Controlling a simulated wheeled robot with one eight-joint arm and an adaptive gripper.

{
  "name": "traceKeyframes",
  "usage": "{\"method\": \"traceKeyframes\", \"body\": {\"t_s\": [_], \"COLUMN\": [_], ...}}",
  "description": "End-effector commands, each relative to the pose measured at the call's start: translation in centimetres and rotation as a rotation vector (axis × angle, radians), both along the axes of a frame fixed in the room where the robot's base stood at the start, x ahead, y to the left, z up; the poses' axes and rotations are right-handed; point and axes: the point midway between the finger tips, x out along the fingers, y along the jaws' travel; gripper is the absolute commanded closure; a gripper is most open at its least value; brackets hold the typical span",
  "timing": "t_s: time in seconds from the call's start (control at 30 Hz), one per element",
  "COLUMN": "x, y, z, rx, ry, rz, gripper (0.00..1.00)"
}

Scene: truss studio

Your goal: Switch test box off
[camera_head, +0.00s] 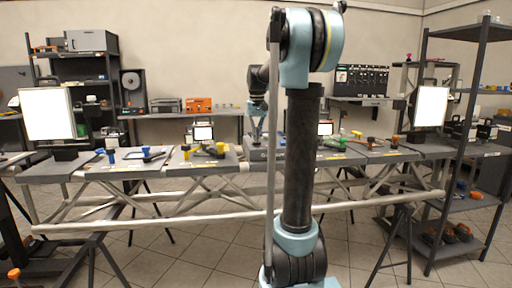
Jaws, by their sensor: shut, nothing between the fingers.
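A low grey box (260,156) stands on the long truss bench near the middle, partly hidden behind my arm. It may be the test box, but I cannot make out its switch or whether it is on. My gripper (257,138) points down just above this box. Its fingers look shut and empty. Whether the fingertips touch the box is too small to tell.
The bench (75,170) also carries blue, yellow, green and orange clamps or knobs. Small lit screens (203,133) and big bright panels (47,114) stand along it. Dark shelves (472,135) stand at the right. The tiled floor before the bench is partly clear.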

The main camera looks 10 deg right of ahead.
Motion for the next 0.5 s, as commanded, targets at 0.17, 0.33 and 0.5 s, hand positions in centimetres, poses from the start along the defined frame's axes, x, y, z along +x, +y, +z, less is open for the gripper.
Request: {"method": "traceKeyframes", "body": {"t_s": [0.17, 0.33, 0.5], "x": [0.0, 0.0, 0.01], "y": [-0.01, -0.01, -0.01], "z": [-0.23, -0.45, -0.64], "rx": [0.0, 0.0, 0.0], "ry": [0.0, 0.0, 0.0], "rz": [0.0, 0.0, 0.0], "gripper": [1.0, 1.0, 1.0]}}
